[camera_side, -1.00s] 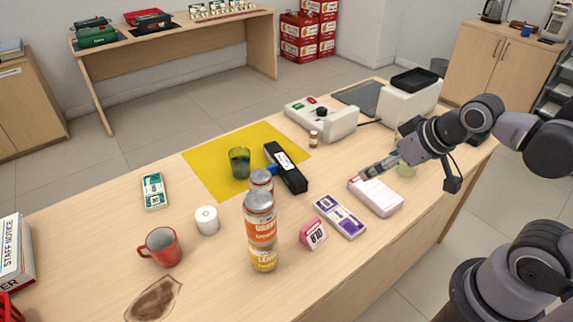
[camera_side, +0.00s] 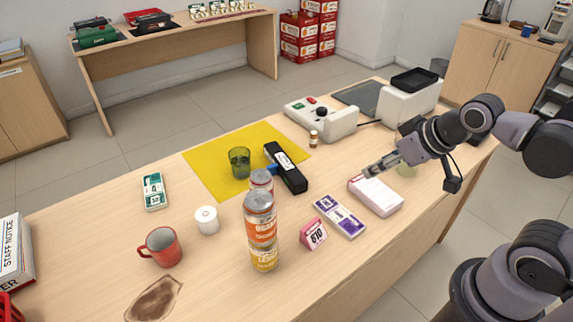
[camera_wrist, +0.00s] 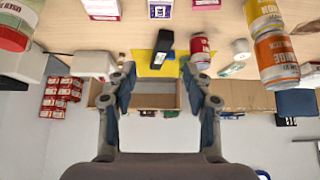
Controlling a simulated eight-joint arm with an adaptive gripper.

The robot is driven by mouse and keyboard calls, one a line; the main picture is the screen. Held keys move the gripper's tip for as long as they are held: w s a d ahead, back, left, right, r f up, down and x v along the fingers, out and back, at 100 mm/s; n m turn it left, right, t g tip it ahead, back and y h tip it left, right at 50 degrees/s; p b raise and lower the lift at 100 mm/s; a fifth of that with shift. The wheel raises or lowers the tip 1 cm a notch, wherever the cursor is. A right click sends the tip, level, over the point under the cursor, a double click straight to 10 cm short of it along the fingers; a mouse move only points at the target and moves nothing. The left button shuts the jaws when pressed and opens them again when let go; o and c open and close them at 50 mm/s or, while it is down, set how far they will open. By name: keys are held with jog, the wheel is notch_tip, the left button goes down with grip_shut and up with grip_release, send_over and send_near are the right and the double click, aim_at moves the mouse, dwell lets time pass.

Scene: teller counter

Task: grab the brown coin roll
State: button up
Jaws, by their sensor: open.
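A small brown coin roll (camera_side: 313,139) with a pale band stands upright on the counter, just in front of the white coin machine in the side view. In the wrist view a tiny brown shape (camera_wrist: 121,57) beside a white machine looks like the same roll. My gripper (camera_side: 371,170) is above the pink-and-white box, to the right of the roll and apart from it. In the wrist view my gripper (camera_wrist: 157,72) has its two fingers spread with nothing between them.
A white coin machine (camera_side: 322,118) stands behind the roll. A black stapler-like device (camera_side: 287,168), green cup (camera_side: 239,162) and yellow mat (camera_side: 215,168) lie to its left. The pink-and-white box (camera_side: 376,196), banknote bundle (camera_side: 340,216) and tall cans (camera_side: 261,230) are nearer the front.

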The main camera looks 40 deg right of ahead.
jog(key=w+d+r+n+g+h, duration=0.1)
jog(key=w+d+r+n, duration=0.25)
jog(key=w+n, duration=0.5)
jog(key=n+g+h, duration=0.3)
jog(key=n, duration=1.4)
send_over(314, 133)
jog(key=s+a, duration=0.3)
notch_tip(314, 133, down, 16)
jog(key=r, duration=0.1)
jog(key=shift+g, duration=0.3)
jog(key=shift+w+a+x, duration=0.1)
jog(key=shift+w+x, duration=0.05)
jog(key=shift+x, duration=1.6)
jog(key=shift+w+a+x, duration=0.1)
jog(key=shift+w+x, duration=0.05)
jog(key=shift+x, duration=1.6)
jog(key=shift+w+a+x, duration=0.1)
jog(key=shift+w+x, duration=0.05)
jog(key=shift+x, duration=1.6)
grip_shut()
